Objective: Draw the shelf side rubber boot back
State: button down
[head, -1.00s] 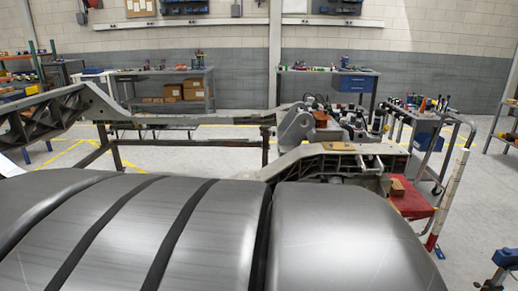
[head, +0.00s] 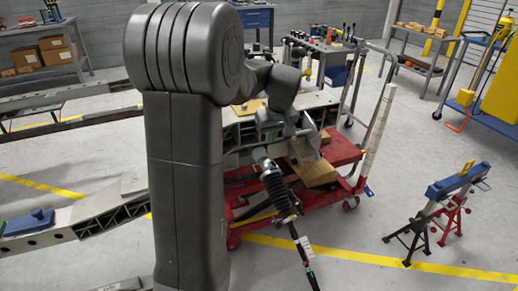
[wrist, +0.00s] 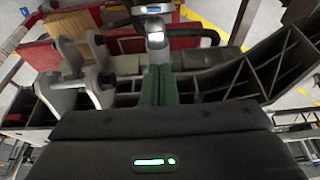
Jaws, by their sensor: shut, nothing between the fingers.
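A black ribbed rubber boot (head: 279,191) sits around a slanting shaft (head: 299,250) in the middle of the head view. The shaft's upper end is silver, and its lower end runs down to the right past a white tag. I cannot tell from the frames whether this boot is the shelf side one. My gripper (head: 272,134) is near the shaft's upper end, partly hidden by my arm. In the wrist view its green fingers (wrist: 158,78) are together and empty, just short of a silver shaft end (wrist: 155,38). A dark cylindrical part lies right of that end.
Grey chassis rails (head: 100,212) extend left. A blue-topped stand (head: 455,182) is at right; open floor lies between. Workbenches line the back.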

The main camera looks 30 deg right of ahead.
aim_at(276, 167)
jog(key=x, duration=0.3)
jog(key=b+x, duration=0.1)
jog(key=x, duration=0.2)
jog(key=d+x, duration=0.1)
jog(key=x, duration=0.3)
jog(key=shift+w+d, duration=0.1)
jog(key=shift+w, duration=0.35)
jog(key=s, duration=0.1)
jog(key=s+f+b, duration=0.1)
jog(key=s, duration=0.1)
jog(key=shift+s+a+f, duration=0.2)
jog(key=shift+s+f, duration=0.05)
jog(key=shift+s+a+f+b, duration=0.1)
jog(key=shift+s+f+b, duration=0.25)
jog(key=shift+s, duration=0.25)
jog(key=shift+s+f+b, duration=0.25)
jog(key=shift+s+b, duration=0.1)
jog(key=shift+s, duration=0.2)
jog(key=shift+r, duration=0.1)
